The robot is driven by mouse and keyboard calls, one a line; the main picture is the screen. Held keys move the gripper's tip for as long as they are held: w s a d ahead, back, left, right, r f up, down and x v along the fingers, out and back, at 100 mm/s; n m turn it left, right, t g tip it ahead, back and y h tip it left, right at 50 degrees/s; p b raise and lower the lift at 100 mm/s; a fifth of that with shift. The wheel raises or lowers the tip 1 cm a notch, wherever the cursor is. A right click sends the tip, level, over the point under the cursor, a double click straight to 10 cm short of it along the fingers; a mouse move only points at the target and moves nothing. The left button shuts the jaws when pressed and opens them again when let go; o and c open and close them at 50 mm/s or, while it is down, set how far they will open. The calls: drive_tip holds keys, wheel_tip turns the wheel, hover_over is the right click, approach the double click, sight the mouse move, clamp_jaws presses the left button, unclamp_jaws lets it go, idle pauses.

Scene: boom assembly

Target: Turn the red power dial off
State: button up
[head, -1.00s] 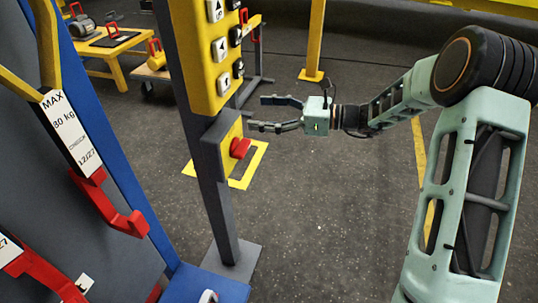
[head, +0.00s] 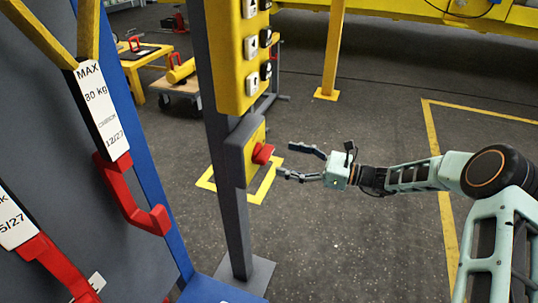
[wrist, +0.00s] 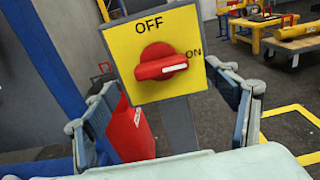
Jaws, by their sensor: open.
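The red power dial (head: 263,153) sits on a yellow plate (head: 251,140) on the grey post. In the wrist view the dial (wrist: 160,62) shows close up, its handle lying sideways with the white mark toward ON at the right. OFF is printed above it on the yellow plate (wrist: 184,26). My gripper (head: 281,160) is open and empty, to the right of the dial in the head view, fingers pointing at it. In the wrist view its fingers (wrist: 170,110) stand left and right of the dial, apart from it.
A yellow button panel (head: 237,50) is fixed on the grey post (head: 234,220) above the dial. Red hooks (head: 130,200) stick out from the rack at the left. Open floor (head: 370,240) lies right of the post.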

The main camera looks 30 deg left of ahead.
sight(270, 154)
drive_tip(key=a, duration=0.7)
drive_tip(key=shift+s, duration=0.4)
drive_tip(key=c, duration=1.2)
